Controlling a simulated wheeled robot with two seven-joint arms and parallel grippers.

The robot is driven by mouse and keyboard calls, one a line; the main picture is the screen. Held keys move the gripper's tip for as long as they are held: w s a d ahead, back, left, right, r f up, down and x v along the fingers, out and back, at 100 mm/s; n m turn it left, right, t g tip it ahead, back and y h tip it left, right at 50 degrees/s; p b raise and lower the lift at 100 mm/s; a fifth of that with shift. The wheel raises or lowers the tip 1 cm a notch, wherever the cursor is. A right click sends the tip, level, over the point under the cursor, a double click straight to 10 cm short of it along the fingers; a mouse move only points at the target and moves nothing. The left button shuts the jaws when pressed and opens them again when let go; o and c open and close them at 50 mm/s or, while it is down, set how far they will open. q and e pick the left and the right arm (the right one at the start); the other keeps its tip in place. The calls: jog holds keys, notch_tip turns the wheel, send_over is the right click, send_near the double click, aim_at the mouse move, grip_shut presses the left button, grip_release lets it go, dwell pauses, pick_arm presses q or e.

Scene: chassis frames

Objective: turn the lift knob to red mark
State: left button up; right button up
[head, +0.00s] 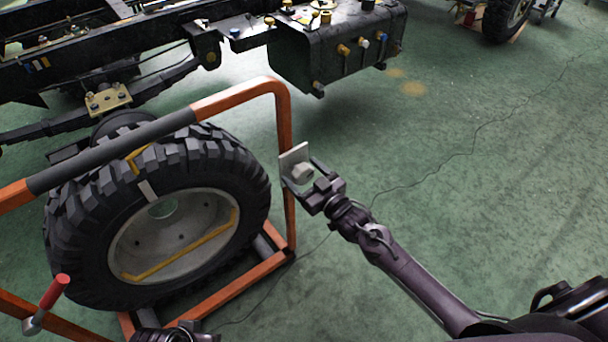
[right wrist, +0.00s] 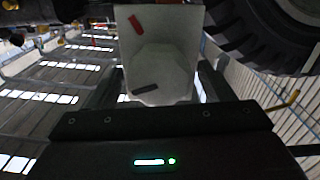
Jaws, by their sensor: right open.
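A pale, faceted lift knob (head: 301,172) sits on a small light plate (head: 293,156) fixed to the orange frame's right upright. My right gripper (head: 303,176) is at the knob, with its open fingers on either side; I cannot tell whether they touch it. In the right wrist view the knob (right wrist: 165,68) stands between the fingers, in front of the plate (right wrist: 185,15). A red mark (right wrist: 136,25) is at the plate's upper left. A dark bar (right wrist: 145,89) shows at the knob's lower left, apart from the red mark. My left gripper cannot be made out.
The orange frame (head: 284,125) stands around a large tyre (head: 90,225) with a pale rim. A red-handled lever (head: 54,291) is at the lower left. A dark truck chassis with a tank (head: 335,55) stands behind. The green floor (head: 470,170) at right is clear.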

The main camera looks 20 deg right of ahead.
jog(key=shift+c, duration=0.3)
jog(key=c, duration=0.9)
pick_arm(q)
jog(key=shift+r, duration=0.15)
pick_arm(e)
jog(key=shift+r+m+p, duration=0.1)
jog(key=shift+m+p, duration=0.35)
jog(key=shift+m, duration=0.05)
jog(key=shift+m+p, duration=0.5)
jog(key=shift+m, duration=0.3)
jog(key=shift+d+m+p, duration=0.1)
jog(key=shift+m+p, duration=0.4)
jog(key=shift+m, duration=0.4)
jog(key=m+p, duration=0.4)
jog(key=m, duration=0.4)
jog(key=shift+w+d+m, duration=0.1)
jog(key=shift+m, duration=0.2)
pick_arm(q)
jog(key=s+a+f, duration=0.1)
jog(key=a+f, duration=0.1)
jog(key=f, duration=0.5)
jog(key=s+a+f+n+g+y, duration=0.1)
jog(key=a+f, duration=0.2)
jog(key=f, duration=0.5)
jog(key=shift+f+p, duration=0.2)
jog(key=shift+p, duration=0.2)
pick_arm(e)
jog(key=shift+f+m, duration=0.25)
jog(key=shift+m, duration=1.25)
